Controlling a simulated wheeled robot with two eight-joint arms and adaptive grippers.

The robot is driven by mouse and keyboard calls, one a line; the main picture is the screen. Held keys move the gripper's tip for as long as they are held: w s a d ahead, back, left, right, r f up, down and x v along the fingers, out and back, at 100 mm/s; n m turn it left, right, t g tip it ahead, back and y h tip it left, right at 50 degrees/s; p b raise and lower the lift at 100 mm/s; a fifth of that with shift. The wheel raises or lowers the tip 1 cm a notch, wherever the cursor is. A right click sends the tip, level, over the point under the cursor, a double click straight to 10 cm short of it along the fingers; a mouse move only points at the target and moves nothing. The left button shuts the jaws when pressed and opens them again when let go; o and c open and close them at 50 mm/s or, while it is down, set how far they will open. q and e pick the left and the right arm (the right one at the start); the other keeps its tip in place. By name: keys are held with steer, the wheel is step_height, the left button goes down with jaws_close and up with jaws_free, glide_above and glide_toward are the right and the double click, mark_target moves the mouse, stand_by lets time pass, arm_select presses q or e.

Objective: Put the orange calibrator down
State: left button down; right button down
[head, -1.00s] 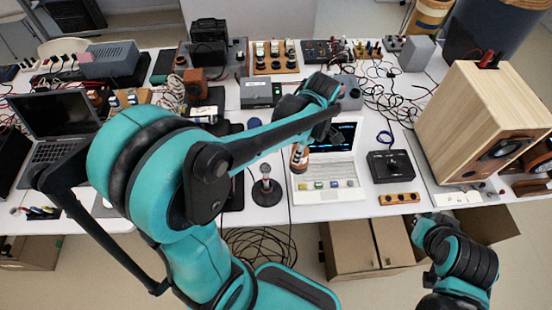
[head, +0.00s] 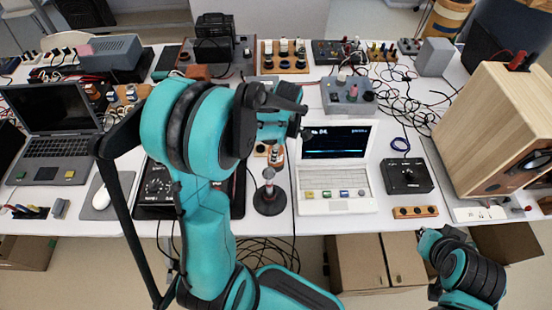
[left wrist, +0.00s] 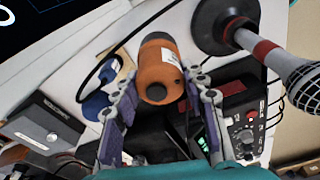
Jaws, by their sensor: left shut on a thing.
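The orange calibrator (left wrist: 158,70) is a short orange cylinder with a white label. In the left wrist view it sits between the fingers of my left gripper (left wrist: 160,98), which is shut on it. My left fingers are mostly hidden there by the wrist. I cannot tell whether the calibrator touches anything beneath it. Only part of my right arm shows at the lower right; its gripper is not in view.
A microphone on a round black base (head: 269,202) stands close in front. The white laptop (head: 338,187) is open to the right. A black meter (head: 156,190) lies left, and a black knob box (head: 406,176) lies farther right. Cables clutter the right back.

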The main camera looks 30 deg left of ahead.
arm_select(q)
steer(key=shift+f+b, duration=0.9)
steer(key=shift+f, duration=1.05)
steer(key=shift+f, duration=0.2)
steer(key=c, duration=0.9)
jaws_free()
steer(key=shift+o, duration=0.2)
steer(key=shift+r, duration=0.1)
